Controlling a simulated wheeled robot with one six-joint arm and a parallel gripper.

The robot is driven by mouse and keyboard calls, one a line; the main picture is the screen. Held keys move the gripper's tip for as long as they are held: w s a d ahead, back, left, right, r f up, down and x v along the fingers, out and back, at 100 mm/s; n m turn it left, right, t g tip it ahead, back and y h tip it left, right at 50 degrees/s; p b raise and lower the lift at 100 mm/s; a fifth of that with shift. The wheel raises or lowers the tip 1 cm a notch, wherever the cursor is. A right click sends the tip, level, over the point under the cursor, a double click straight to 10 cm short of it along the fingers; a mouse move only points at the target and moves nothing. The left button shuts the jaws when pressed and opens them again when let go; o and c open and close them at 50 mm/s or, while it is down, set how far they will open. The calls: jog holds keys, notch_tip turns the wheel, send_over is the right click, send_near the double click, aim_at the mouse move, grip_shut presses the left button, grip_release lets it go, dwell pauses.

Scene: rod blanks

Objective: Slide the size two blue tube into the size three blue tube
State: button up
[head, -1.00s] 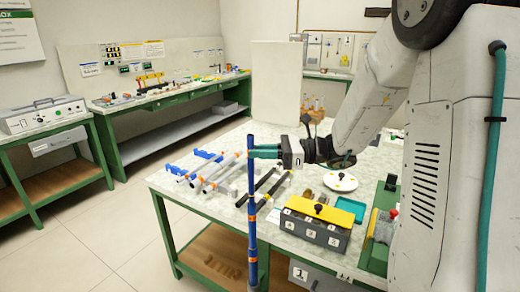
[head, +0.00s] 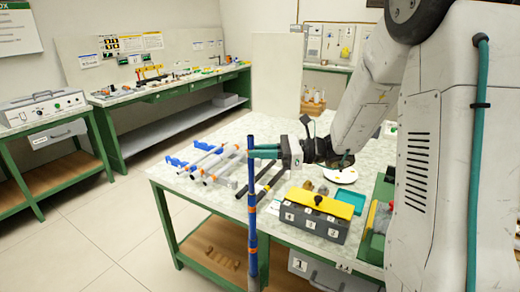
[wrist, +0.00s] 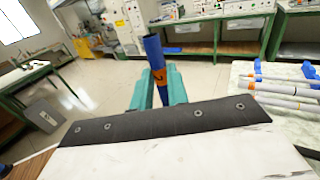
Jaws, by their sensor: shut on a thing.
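My gripper (head: 264,151) is shut on a long blue tube (head: 251,175) and holds it upright in front of the table's near edge. The tube has orange bands, and its lower end runs down to the bottom of the head view. I cannot tell whether a second, wider blue tube is around its lower part. In the wrist view the blue tube (wrist: 153,50) with an orange band stands between the teal fingers (wrist: 160,88). No size marks on it can be read.
Pale tubes with orange bands (head: 208,160) lie on blue holders on the table (head: 190,188), beside dark rods (head: 270,183). A grey box with a yellow lid (head: 320,208), a teal tray (head: 350,198) and a white plate (head: 341,175) stand to the right. Open floor (head: 125,225) lies to the left.

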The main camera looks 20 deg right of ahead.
jog(key=shift+f, duration=0.3)
jog(key=o, duration=0.8)
jog(key=shift+o, duration=0.2)
jog(key=v, duration=0.7)
jog(key=shift+d, duration=0.4)
jog(key=shift+s, duration=0.1)
